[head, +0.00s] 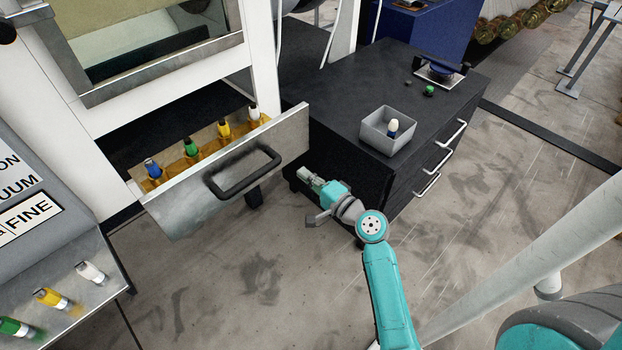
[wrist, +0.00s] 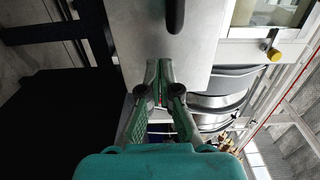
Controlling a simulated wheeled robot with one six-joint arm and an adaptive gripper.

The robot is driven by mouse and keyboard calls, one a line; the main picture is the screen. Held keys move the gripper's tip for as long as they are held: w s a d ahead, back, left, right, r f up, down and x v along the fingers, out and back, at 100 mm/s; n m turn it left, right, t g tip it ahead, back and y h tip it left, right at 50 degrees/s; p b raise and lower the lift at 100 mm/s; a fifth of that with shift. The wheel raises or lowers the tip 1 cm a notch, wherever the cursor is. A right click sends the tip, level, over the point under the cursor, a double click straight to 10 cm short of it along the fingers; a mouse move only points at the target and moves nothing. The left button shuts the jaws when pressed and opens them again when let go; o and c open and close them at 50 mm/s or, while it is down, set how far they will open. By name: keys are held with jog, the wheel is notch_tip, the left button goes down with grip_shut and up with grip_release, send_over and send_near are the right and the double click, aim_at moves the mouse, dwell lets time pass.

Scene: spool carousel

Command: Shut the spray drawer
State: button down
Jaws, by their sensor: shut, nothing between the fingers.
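The spray drawer (head: 200,193) stands pulled out in the head view, with a grey metal front and a black bar handle (head: 243,174). Blue, green, yellow and white-capped bottles (head: 191,146) stand in a row inside it. My gripper (head: 306,175) is shut and empty, just right of the drawer front's right end. In the wrist view my closed fingertips (wrist: 159,64) point at the grey drawer front (wrist: 130,40), near its edge; the handle (wrist: 175,14) is beyond them. I cannot tell whether the fingertips touch the panel.
A black cabinet (head: 350,100) with silver handles stands right of the drawer, close to my gripper. On it is a grey bin (head: 375,137) with a white-topped bottle (head: 393,128). A grey sloped panel (head: 30,215) is at left. Floor in front of the drawer is clear.

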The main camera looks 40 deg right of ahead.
jog(key=w, duration=0.9)
jog(key=shift+w, duration=0.3)
